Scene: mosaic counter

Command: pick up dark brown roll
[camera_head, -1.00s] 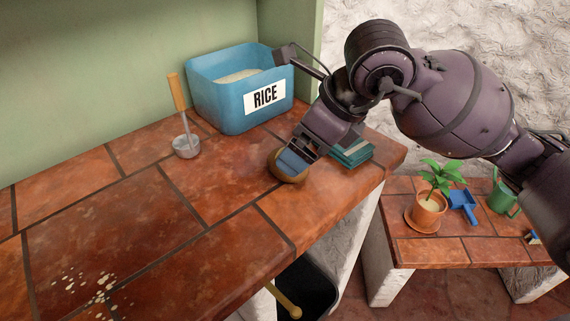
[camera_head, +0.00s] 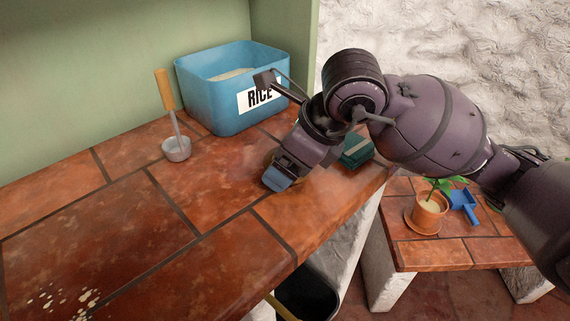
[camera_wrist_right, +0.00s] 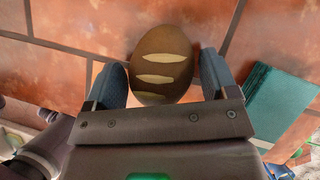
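The dark brown roll (camera_wrist_right: 163,58), oval with pale slashes on top, lies on the tiled counter in the right wrist view. My right gripper (camera_wrist_right: 164,80) is open, with one blue-padded finger on each side of the roll and narrow gaps to it. In the head view my right gripper (camera_head: 277,180) points down at the counter and hides nearly all of the roll. My left gripper is not in view.
A teal book-like object (camera_head: 356,151) lies right of the gripper; it also shows in the right wrist view (camera_wrist_right: 282,105). The blue rice bin (camera_head: 215,108) stands behind. A wooden-handled scoop (camera_head: 177,148) stands at left. The counter's front left is mostly clear, with scattered grains (camera_head: 75,300).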

